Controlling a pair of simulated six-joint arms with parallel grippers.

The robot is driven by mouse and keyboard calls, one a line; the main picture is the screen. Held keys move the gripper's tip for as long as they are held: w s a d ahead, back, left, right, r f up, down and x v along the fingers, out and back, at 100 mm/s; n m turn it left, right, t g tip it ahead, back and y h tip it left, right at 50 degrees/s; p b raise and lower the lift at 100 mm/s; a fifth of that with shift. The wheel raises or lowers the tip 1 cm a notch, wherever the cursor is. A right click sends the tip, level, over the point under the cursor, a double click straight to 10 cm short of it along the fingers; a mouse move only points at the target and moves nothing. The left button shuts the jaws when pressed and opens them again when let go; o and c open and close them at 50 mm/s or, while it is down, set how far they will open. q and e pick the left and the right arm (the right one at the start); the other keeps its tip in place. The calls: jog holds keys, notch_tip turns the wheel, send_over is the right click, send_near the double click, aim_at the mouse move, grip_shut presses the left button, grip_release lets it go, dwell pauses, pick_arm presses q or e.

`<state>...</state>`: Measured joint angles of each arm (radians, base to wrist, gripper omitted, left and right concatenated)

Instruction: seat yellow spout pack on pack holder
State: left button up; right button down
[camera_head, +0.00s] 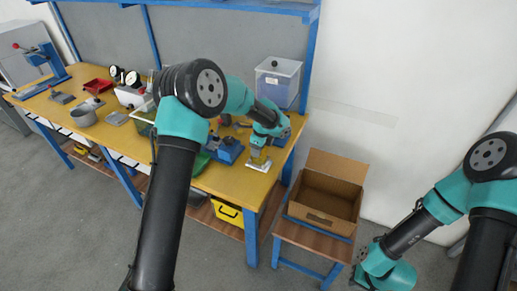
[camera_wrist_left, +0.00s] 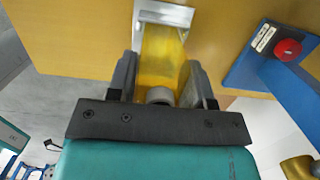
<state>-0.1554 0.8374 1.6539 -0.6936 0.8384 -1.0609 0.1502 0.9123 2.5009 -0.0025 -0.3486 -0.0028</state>
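The yellow spout pack (camera_wrist_left: 162,55) is between the two fingers of my left gripper (camera_wrist_left: 160,72) in the left wrist view. The fingers lie against its sides, and its grey spout (camera_wrist_left: 160,95) points towards the palm. The far end of the pack meets the pale metal pack holder (camera_wrist_left: 165,13); whether it is fully seated cannot be told. In the head view the pack (camera_head: 257,157) stands at the holder (camera_head: 258,166), near the table's right front corner, under my left gripper. My right arm is low at the right, away from the table; its fingers cannot be made out.
A blue device with a red button (camera_wrist_left: 288,48) is close to the right of the holder in the wrist view. A blue fixture (camera_head: 226,150) is left of the pack. A clear bin (camera_head: 277,80) stands behind. An open cardboard box (camera_head: 325,195) sits on a low stand at the right.

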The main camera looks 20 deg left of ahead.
pick_arm(q)
jog(key=o, duration=0.4)
jog(key=shift+o, duration=0.2)
notch_tip(320, 180, up, 17)
jog(key=d, duration=0.2)
jog(key=shift+s+d+r, duration=0.15)
jog(key=shift+s+d, duration=0.05)
jog(key=shift+d, duration=0.1)
dwell(0.5)
